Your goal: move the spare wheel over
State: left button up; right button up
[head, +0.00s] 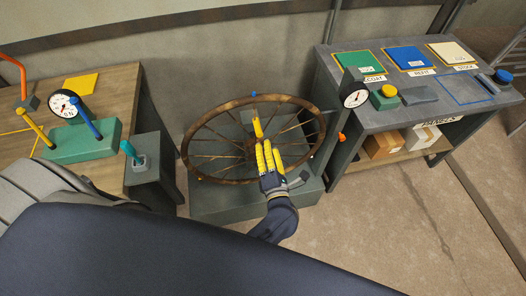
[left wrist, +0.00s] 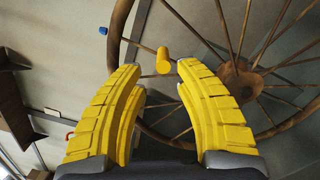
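The large spoked wheel (head: 235,181) has a rusty brown rim and sits tilted over a grey-green base (head: 220,205) between the two tables. It also fills much of the left wrist view, with its hub (left wrist: 240,80) right of centre. A short yellow peg (head: 257,128) stands out at the wheel; it also shows in the left wrist view (left wrist: 163,61). My left gripper (head: 267,148) has yellow fingers and is in front of the wheel, near the hub. In the left wrist view (left wrist: 160,70) its fingers are apart, with the peg beyond the gap. My right gripper is not seen.
A wooden table (head: 122,88) on the left holds a green block (head: 85,143), a dial and levers. A grey bench (head: 430,112) on the right holds coloured panels, a yellow button and a dial (head: 355,92). Boxes sit on its lower shelf. The right-hand floor (head: 400,215) is clear.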

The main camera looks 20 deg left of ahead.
aim_at(259, 133)
pick_arm(q)
jog(key=shift+s+a+f+n+g+y, duration=0.1)
jog(key=shift+a+f+n+g+y, duration=0.2)
jog(key=shift+a+f+n+g, duration=0.25)
jog(key=x, duration=0.8)
jog(key=shift+r, duration=0.2)
jog(key=shift+s+d, duration=0.15)
jog(key=shift+c, duration=0.7)
jog(key=shift+t, duration=0.25)
grip_shut()
